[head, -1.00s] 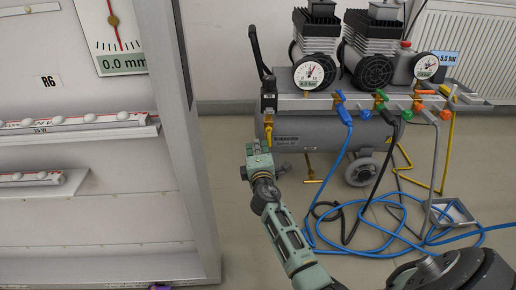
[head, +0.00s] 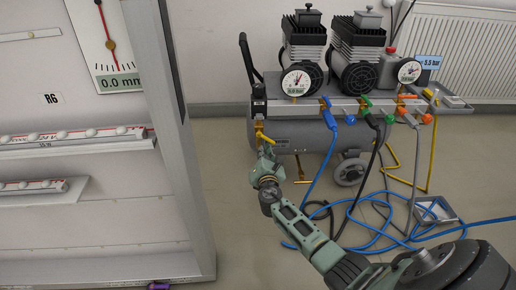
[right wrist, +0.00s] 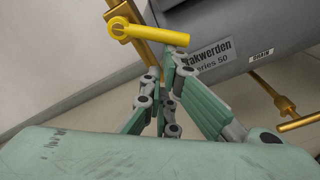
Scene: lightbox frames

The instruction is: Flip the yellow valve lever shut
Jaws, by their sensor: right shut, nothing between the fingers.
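The yellow valve lever (head: 265,137) is on a brass pipe below the black fitting at the left end of the compressor. In the right wrist view the lever (right wrist: 155,35) has its round hub at left, and its handle points right and slightly down, across the brass pipe (right wrist: 143,52). My right gripper (head: 267,152) is just below and in front of the lever. In the right wrist view my right gripper (right wrist: 172,72) is shut and empty, its tips just under the handle; I cannot tell whether they touch it. My left gripper is not in view.
The grey compressor tank (head: 225,138) stands behind the lever. A brass drain tap (right wrist: 285,108) is right of the gripper. Blue hoses (head: 375,238) lie on the floor at right. A white cabinet panel (head: 100,200) with a metal edge stands close at left.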

